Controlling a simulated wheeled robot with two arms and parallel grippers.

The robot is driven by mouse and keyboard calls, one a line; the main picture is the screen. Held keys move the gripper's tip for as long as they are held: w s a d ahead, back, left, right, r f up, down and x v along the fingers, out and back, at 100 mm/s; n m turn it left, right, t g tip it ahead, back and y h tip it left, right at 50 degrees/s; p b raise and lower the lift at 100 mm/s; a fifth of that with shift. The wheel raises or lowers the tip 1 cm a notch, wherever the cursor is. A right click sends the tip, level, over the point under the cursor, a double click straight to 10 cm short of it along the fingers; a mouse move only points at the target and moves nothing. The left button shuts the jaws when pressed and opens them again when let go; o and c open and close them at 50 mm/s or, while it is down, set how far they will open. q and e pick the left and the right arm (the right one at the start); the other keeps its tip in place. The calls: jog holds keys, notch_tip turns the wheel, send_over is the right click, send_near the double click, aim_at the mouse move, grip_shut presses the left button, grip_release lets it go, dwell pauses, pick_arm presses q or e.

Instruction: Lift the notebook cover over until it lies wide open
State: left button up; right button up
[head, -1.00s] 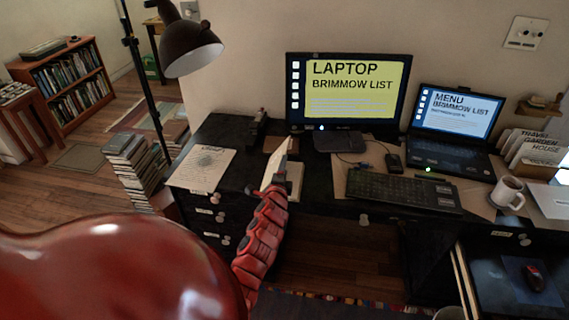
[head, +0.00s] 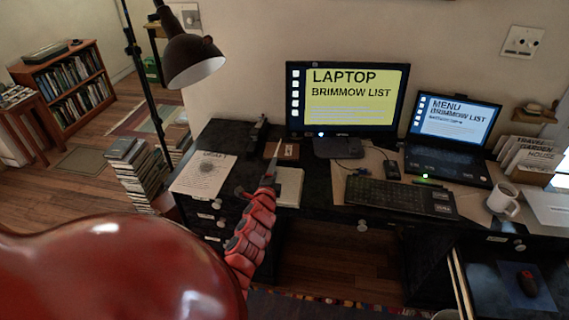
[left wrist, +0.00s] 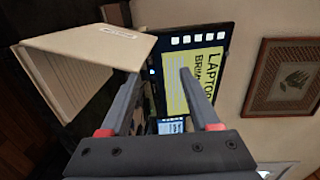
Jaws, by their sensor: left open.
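The notebook's pale page block (head: 290,187) lies on the black desk (head: 318,178), just right of my left gripper (head: 271,172). A thin pale upright sliver shows at the gripper's tip; I cannot tell whether it is the cover or a finger. In the left wrist view, a cream notebook surface with a small label (left wrist: 100,45) stands tilted beside the left finger, with striped page edges below it. My left gripper's fingers (left wrist: 155,95) are apart, with nothing clearly between them. Whether a finger touches the notebook is unclear. My right gripper is not in view.
A yellow-screen monitor (head: 348,95), keyboard (head: 400,197), laptop (head: 450,150) and mug (head: 503,200) stand to the right. A printed sheet (head: 204,174) lies left of the gripper. A lamp (head: 190,58) overhangs the desk's left side. A small brown item (head: 288,151) sits behind the notebook.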

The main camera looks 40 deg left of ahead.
pick_arm(q)
jog(key=shift+a, duration=0.1)
jog(key=shift+s+a+r+p, duration=0.3)
jog(key=shift+s+a+p, duration=0.4)
jog(key=shift+a, duration=0.2)
jog(key=shift+s+a+r+p, duration=0.15)
jog(key=shift+s+a+p, duration=0.15)
jog(key=shift+a+p, duration=0.15)
jog(key=shift+s+a+r+p, duration=0.1)
jog(key=shift+s+a+p, duration=0.2)
jog(key=shift+a, duration=0.35)
jog(key=shift+s+a+p, duration=0.45)
jog(key=shift+s+a, duration=0.15)
jog(key=shift+a, duration=0.25)
dwell(0.3)
